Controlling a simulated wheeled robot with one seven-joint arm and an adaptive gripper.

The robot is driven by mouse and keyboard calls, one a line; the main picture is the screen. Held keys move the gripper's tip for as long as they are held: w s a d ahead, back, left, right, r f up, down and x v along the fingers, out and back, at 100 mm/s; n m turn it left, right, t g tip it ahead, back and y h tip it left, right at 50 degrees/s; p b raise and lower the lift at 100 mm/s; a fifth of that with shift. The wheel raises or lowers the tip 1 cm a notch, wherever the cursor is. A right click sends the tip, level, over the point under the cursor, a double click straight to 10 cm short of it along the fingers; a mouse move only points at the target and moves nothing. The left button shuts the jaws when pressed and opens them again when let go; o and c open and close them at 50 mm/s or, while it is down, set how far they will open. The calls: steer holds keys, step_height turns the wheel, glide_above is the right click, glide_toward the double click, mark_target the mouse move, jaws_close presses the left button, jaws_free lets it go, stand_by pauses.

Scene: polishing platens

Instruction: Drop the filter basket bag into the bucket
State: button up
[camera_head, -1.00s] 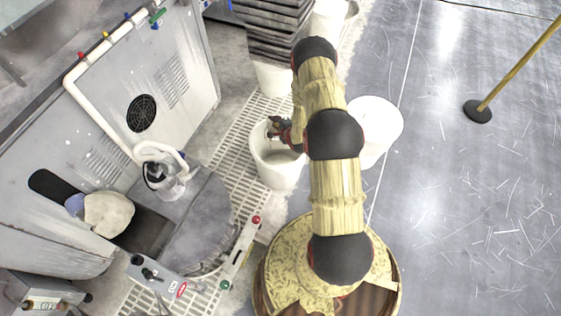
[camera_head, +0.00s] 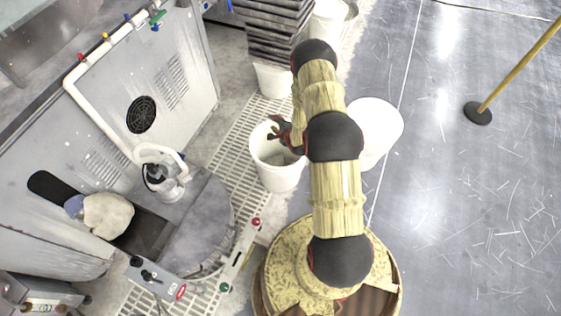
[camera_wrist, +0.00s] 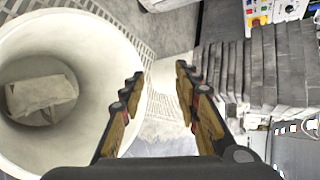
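The white bucket (camera_head: 277,178) stands on the floor grating beside my arm; its wide mouth also shows at the left of the wrist view (camera_wrist: 119,58). A crumpled, pale beige bag-like piece (camera_wrist: 40,94), which looks like the filter basket bag, lies at the bottom inside the bucket. My gripper (camera_head: 275,131) is at the bucket's far rim in the head view. In the wrist view my gripper (camera_wrist: 157,82) has its two fingers apart with nothing between them, next to the bucket's wall.
A second white bucket (camera_head: 378,122) stands right of my arm. Floor at right is mostly open.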

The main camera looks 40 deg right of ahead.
steer(key=v, duration=1.2)
